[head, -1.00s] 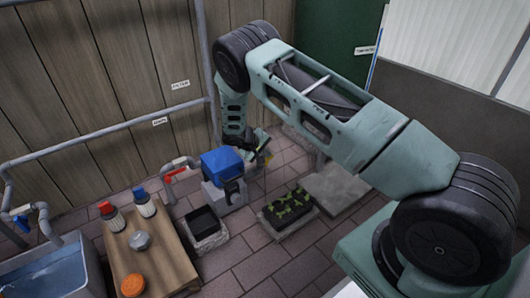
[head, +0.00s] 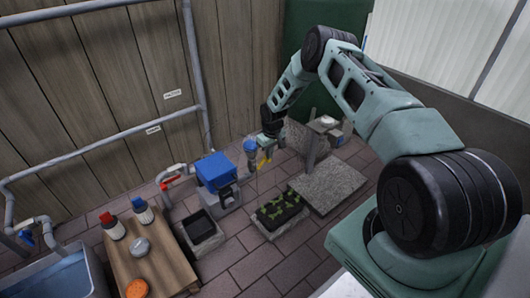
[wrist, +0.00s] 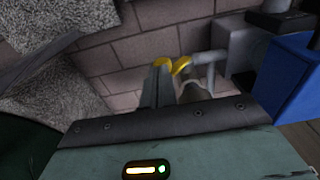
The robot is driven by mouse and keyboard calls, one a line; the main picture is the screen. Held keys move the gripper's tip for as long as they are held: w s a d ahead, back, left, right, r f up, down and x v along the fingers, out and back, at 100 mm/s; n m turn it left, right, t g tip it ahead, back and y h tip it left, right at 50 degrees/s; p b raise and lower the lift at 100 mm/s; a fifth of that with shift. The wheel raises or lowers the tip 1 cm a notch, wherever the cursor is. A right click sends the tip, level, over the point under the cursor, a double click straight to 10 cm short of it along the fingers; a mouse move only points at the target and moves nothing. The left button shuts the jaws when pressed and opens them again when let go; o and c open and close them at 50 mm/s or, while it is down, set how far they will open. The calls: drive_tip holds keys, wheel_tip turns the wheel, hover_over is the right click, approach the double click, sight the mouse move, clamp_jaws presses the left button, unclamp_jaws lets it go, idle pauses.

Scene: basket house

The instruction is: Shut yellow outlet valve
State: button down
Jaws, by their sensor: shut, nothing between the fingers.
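The yellow outlet valve handle (head: 262,162) shows in the head view just below the end of my gripper (head: 268,150), right of the blue-topped unit. In the wrist view the yellow handle (wrist: 181,65) sits at the end of a grey pipe, by the tips of my gripper (wrist: 165,82). My gripper is shut with nothing held. The fingers hide part of the handle, and I cannot tell whether they touch it.
The blue-topped unit (head: 213,170) stands left of the valve. A red-handled valve (head: 171,182) is further left. A plant tray (head: 281,211) and a stone slab (head: 333,187) lie to the right and front. A wooden table (head: 160,260) holds bottles.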

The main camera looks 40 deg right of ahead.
drive_tip(key=d+f+y+b, duration=0.4)
drive_tip(key=f+y+b, duration=0.1)
drive_tip(key=b, duration=0.5)
drive_tip(key=shift+d+f+y, duration=0.3)
drive_tip(key=shift+d+y, duration=0.05)
drive_tip(key=shift+y, duration=0.25)
drive_tip(key=shift+f, duration=0.15)
drive_tip(key=p+v, duration=0.7)
drive_tip(key=v, duration=1)
drive_tip(key=shift+r+p, duration=0.4)
